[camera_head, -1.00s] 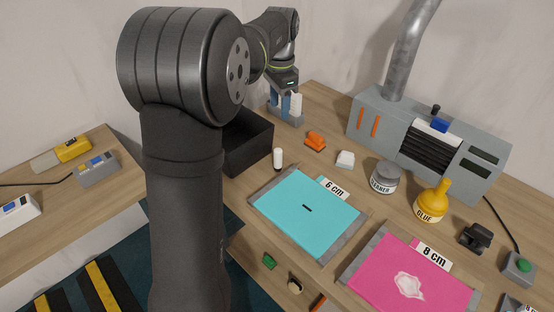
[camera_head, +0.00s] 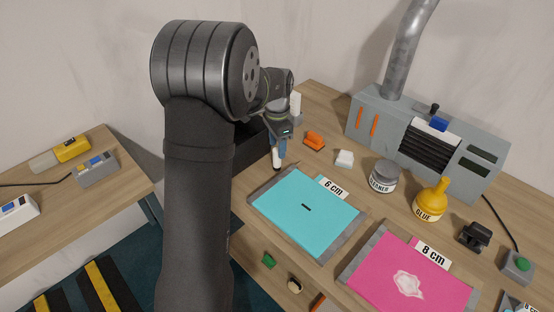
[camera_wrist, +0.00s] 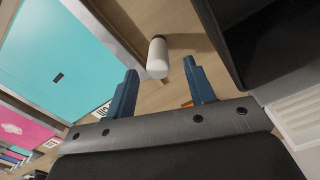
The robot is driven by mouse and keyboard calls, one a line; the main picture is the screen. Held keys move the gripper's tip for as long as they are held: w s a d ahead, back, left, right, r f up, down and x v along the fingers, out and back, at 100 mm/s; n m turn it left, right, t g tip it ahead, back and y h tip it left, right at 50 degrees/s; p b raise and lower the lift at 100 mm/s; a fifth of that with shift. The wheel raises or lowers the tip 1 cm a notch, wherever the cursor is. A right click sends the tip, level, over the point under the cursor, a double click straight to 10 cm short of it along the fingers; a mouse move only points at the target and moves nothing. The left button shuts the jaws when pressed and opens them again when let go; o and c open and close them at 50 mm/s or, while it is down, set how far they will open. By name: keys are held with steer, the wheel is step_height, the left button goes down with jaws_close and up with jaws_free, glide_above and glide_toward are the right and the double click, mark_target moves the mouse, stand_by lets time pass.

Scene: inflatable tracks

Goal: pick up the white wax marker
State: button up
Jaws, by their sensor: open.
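The white wax marker (camera_wrist: 158,56) stands on the wooden bench in the wrist view, a white cylinder just beyond my fingertips and roughly between them. My gripper (camera_wrist: 161,80) is open, with its two blue fingers apart and nothing between them. The marker (camera_head: 277,165) shows there only in part at the fingertips, largely covered by the gripper.
The black bin (camera_wrist: 275,40) is close beside my right finger in the wrist view. A cyan sheet (camera_head: 300,220) and a pink sheet (camera_head: 390,285) lie in front.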

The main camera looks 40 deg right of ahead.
mark_target(277, 149)
steer(key=shift+a+f, duration=0.1)
steer(key=shift+f, duration=1.45)
jaws_close()
steer(key=shift+r, duration=0.1)
